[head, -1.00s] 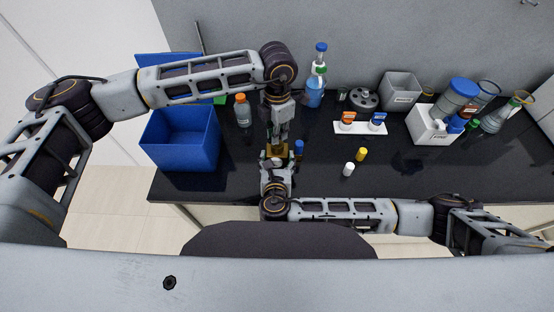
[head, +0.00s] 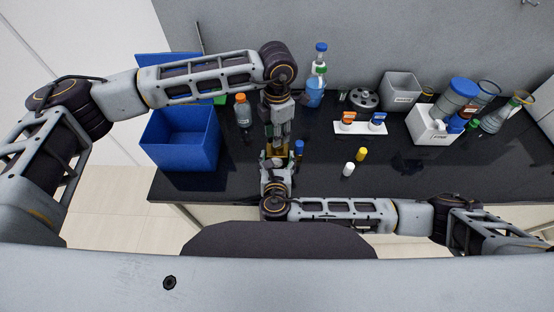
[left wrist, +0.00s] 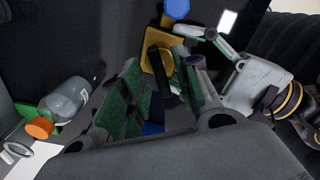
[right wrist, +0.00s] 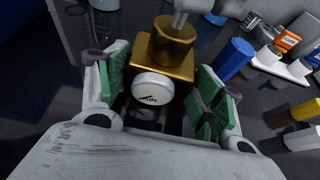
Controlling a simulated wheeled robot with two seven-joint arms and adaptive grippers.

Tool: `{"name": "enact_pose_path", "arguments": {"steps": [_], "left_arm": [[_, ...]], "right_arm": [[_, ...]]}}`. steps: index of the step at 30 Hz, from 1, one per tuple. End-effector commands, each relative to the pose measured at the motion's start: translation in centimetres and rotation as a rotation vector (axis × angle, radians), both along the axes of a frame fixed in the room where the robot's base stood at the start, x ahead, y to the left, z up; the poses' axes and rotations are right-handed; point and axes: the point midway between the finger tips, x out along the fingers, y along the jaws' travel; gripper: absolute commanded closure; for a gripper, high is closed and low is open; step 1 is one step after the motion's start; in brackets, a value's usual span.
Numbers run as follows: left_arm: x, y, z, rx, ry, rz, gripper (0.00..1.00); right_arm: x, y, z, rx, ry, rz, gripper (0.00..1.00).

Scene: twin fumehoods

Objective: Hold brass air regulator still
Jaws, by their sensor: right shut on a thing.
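The brass air regulator (right wrist: 165,55) is a brass block with a white round gauge marked AIR facing my right wrist camera. It also shows at the bench's front edge in the head view (head: 279,150). My right gripper (right wrist: 163,92) is shut on it from the front, one green-padded finger on each side. My left gripper (left wrist: 160,88) points down from above with its fingers apart. A dark rod-like part shows between them, in front of the brass in the left wrist view. My left gripper hides part of the regulator's top in the head view.
A blue cylinder (head: 299,149) stands close beside the regulator. White (head: 348,169) and yellow (head: 361,154) cylinders stand farther right. An orange-capped bottle (head: 243,112) and a blue bin (head: 182,143) are on the left. Bare black bench lies at the right front.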

Motion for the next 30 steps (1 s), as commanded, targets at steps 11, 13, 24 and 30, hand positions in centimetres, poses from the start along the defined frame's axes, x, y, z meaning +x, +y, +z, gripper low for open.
{"name": "enact_pose_path", "arguments": {"steps": [11,13,24,30], "left_arm": [[0.1,0.0,1.8,-0.001,-0.002,0.001,0.68],[0.0,0.0,2.2,-0.001,-0.002,0.001,0.68],[0.0,0.0,4.4,-0.001,-0.002,0.000,0.68],[0.0,0.0,5.5,-0.001,-0.001,0.000,0.68]], "right_arm": [[0.0,-0.1,-0.2,-0.004,0.002,-0.001,0.81],[0.0,-0.1,-0.2,-0.004,0.002,-0.001,0.81],[0.0,-0.1,-0.1,-0.004,0.002,-0.001,0.81],[0.0,-0.1,-0.1,-0.004,0.002,-0.001,0.81]]}}
